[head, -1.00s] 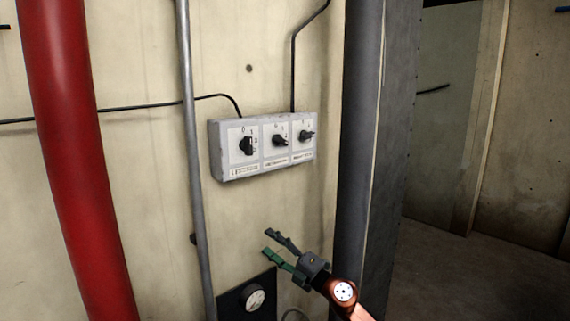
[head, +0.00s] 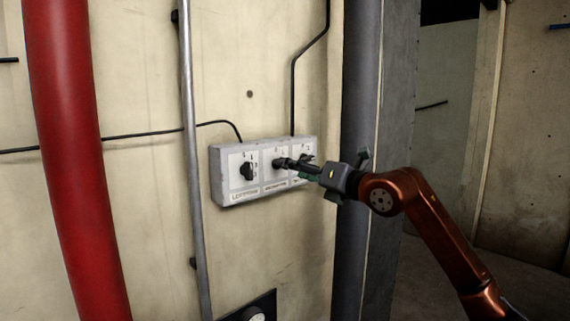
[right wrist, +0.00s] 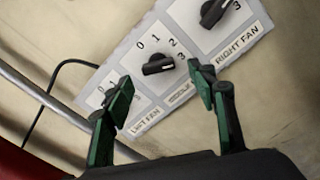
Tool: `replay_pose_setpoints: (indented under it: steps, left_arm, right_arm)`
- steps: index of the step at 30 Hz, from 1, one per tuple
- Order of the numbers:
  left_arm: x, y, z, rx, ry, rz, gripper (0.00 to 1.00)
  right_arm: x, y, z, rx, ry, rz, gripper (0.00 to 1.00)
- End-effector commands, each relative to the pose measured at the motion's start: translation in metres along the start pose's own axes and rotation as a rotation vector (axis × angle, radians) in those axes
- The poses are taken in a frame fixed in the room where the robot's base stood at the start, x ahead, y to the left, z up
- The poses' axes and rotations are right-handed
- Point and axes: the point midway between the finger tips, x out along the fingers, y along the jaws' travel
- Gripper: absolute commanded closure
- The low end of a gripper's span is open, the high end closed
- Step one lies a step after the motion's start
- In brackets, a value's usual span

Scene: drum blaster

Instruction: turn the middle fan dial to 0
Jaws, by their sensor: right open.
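The grey fan control box (head: 219,179) hangs on the wall with three black dials in a row. The middle fan dial (head: 280,163) also shows in the right wrist view (right wrist: 158,64), with 0, 1, 2 and 3 around it. Its long knob lies with one end near 3 and the other low on the left; which end is the pointer is unclear. My right gripper (head: 303,167) is in front of the box, coming from the right. In the right wrist view its green fingers (right wrist: 160,92) are open and empty, with the dial just beyond and between the tips. Contact is not visible.
The left fan dial (head: 248,171) is clear in the head view. The right fan dial (right wrist: 214,12) is close beside the middle one, partly behind my gripper in the head view. A grey pipe (head: 190,120) and red pipe (head: 65,150) stand left; a dark column (head: 370,90) stands right.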

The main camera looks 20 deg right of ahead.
Motion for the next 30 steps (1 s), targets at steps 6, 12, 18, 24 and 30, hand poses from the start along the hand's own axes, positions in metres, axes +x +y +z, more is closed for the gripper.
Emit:
replay_pose_setpoints:
  steps: [6,12,18,24,30]
  left_arm:
    - [-0.015,-0.001,-0.002,0.000,0.001,0.000,0.60]
    - [-0.018,-0.001,-0.003,0.000,0.002,0.000,0.60]
    - [-0.018,-0.001,-0.002,0.000,0.001,0.000,0.60]
    - [-0.018,-0.001,-0.002,0.000,0.001,0.000,0.60]
    - [-0.018,-0.001,-0.002,0.000,0.001,0.000,0.60]
  right_arm:
    - [0.032,0.003,0.003,0.002,0.000,0.003,0.48]
    - [0.044,0.001,0.001,0.000,-0.002,0.002,0.48]
    - [0.045,0.001,0.001,0.000,-0.001,0.002,0.48]
    - [0.045,0.001,0.001,0.000,-0.001,0.002,0.58]
    - [0.045,0.001,0.001,0.000,-0.001,0.002,0.72]
